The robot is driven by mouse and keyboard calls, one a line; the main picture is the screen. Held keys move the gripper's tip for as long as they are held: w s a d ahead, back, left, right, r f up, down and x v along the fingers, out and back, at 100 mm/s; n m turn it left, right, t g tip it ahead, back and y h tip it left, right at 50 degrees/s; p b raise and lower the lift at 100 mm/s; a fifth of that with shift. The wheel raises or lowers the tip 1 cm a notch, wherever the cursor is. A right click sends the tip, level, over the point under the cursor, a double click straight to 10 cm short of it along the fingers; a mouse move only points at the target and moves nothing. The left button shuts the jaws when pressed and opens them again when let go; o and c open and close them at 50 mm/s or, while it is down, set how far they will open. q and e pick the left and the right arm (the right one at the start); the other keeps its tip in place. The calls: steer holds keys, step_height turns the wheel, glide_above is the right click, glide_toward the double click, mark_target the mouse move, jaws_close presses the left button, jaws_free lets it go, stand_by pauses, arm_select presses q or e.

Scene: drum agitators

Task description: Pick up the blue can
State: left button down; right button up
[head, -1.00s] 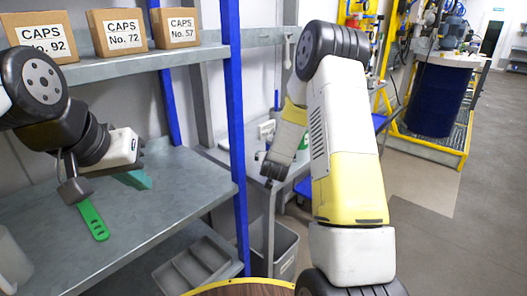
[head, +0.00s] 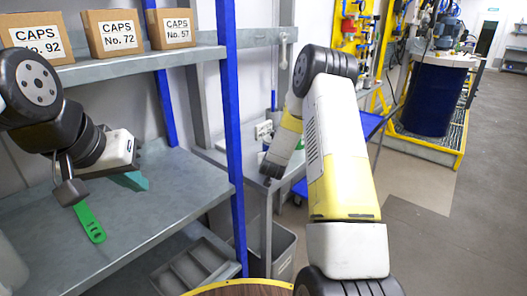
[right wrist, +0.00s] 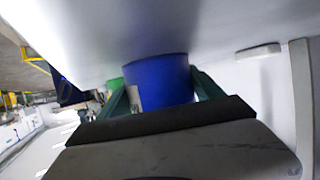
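The blue can (right wrist: 160,80) stands against a pale grey surface in the right wrist view, which looks upside down. My right gripper (right wrist: 160,95) has a dark teal finger on each side of the can. The fingers look apart around it, and I see no clear grip. In the head view the can is not visible, and my right arm reaches toward the grey table behind the blue shelf post. My left gripper (head: 130,180) is over the left shelf with teal fingertips showing. Its finger gap is hidden.
A green object (right wrist: 115,84) is close behind the can. A green strip-like tool (head: 88,222) lies on the grey shelf (head: 160,215) below my left gripper. Cardboard caps boxes (head: 110,34) stand on the upper shelf. A blue post (head: 231,120) stands left of my right arm.

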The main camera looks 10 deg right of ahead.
steer(key=c, duration=0.7)
steer(key=shift+c, duration=0.8)
steer(key=shift+r, duration=0.15)
